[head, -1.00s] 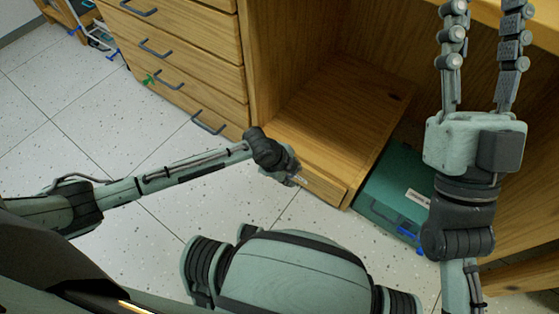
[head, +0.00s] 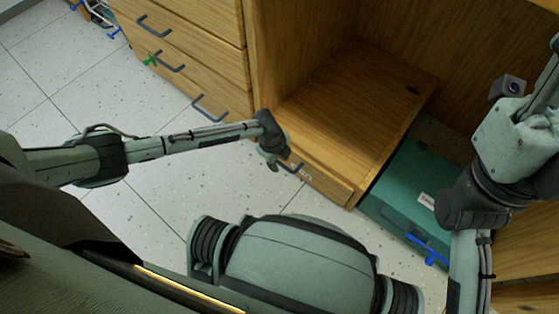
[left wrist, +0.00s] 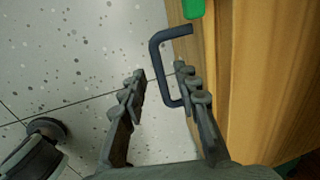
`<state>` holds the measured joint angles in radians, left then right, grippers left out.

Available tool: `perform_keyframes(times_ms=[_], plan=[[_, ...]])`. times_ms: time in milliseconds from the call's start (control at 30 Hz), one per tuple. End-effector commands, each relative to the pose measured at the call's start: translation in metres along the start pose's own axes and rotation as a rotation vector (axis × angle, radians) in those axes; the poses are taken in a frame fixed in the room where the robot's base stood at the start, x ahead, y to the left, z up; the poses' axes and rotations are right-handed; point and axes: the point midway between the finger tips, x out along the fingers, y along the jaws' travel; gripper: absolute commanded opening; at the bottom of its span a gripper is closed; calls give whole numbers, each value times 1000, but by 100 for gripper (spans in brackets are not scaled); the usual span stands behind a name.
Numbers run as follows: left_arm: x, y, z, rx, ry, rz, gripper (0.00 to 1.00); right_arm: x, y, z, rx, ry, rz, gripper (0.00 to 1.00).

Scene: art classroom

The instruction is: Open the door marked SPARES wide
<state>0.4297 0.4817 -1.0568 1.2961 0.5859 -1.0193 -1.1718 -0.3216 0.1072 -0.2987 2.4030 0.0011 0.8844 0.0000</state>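The door (head: 325,187) is the narrow wooden front of a low cabinet under the desk; it looks shut. Pale lettering beside its handle is too small to read surely. The dark bar handle (head: 292,168) shows at its left end, and also in the left wrist view (left wrist: 156,65). My left gripper (head: 275,158) is just left of the handle. In the left wrist view its fingers (left wrist: 163,72) are apart, with the handle's bar at the gap between the tips, not clasped. My right gripper (head: 545,75) is raised at the right edge, partly cut off.
Wooden drawers (head: 185,50) with dark handles stand left of the cabinet. A teal case (head: 405,185) with a blue-and-dark handle lies to its right. A green piece (left wrist: 193,8) shows above the handle in the left wrist view. Speckled floor (head: 70,100) is clear at left.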

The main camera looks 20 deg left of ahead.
Motion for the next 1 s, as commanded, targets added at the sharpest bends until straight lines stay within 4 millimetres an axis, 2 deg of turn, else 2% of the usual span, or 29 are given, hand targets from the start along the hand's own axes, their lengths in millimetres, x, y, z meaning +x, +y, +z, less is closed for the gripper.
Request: perform_keyframes(times_ms=[200, 433, 467, 1000], plan=[[0, 0, 0, 0, 0, -1, 30, 0, 0, 0, 0, 1, 0, 40], [0, 0, 0, 0, 0, -1, 1, 0, 0, 0, 0, 0, 0, 40], [0, 0, 0, 0, 0, -1, 0, 0, 0, 0, 0, 0, 0, 40], [-2, 2, 0, -15, -3, 0, 0, 4, 0, -1, 0, 1, 0, 40]])
